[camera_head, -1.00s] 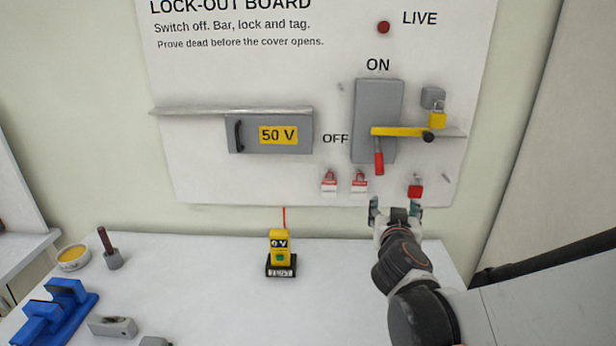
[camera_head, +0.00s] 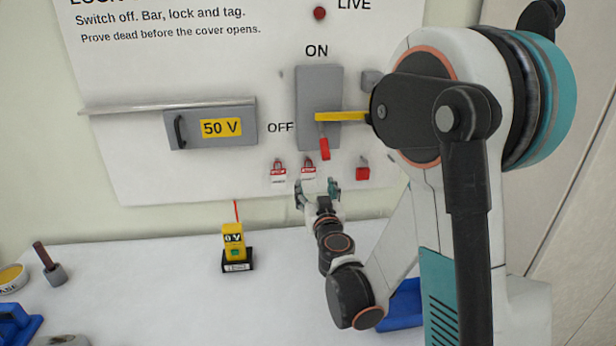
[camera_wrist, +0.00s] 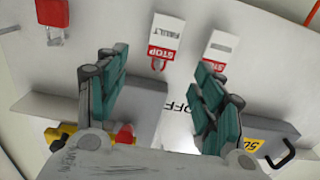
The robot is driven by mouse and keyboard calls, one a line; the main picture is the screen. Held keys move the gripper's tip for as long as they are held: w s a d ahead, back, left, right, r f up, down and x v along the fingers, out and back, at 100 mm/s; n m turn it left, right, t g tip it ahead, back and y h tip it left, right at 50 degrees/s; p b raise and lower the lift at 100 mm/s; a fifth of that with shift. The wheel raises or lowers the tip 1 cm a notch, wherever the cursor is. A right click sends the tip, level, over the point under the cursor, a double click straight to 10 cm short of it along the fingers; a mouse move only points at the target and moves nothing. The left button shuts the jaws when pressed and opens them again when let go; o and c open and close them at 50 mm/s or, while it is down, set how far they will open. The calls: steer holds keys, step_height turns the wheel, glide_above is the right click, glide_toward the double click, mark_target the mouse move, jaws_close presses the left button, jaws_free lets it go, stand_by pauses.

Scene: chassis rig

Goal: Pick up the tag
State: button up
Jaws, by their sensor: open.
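Two red and white tags hang side by side low on the white board, a left tag (camera_head: 278,172) and a right tag (camera_head: 308,167). In the wrist view, which looks upside down, the right tag (camera_wrist: 166,36) reads "STOP" and "FAULT", and the other tag (camera_wrist: 220,45) also reads "STOP". My gripper (camera_head: 318,190) is open and empty, just below the right tag. In the wrist view its teal-padded fingers (camera_wrist: 160,80) stand apart, with the "FAULT" tag beyond the gap between them. I see no contact with either tag.
A red padlock (camera_head: 362,173) hangs right of the tags. Above is the grey switch box (camera_head: 319,85) with its yellow bar (camera_head: 342,117). A yellow meter (camera_head: 234,243) stands on the white bench (camera_head: 180,290). My arm hides the board's right side.

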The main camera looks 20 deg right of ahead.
mark_target(308, 171)
steer(key=w, duration=0.3)
steer(key=w+d+b, duration=0.1)
steer(key=w, duration=0.2)
steer(key=w+b, duration=0.1)
steer(key=w, duration=0.2)
steer(key=shift+d, duration=0.2)
steer(key=c, duration=0.8)
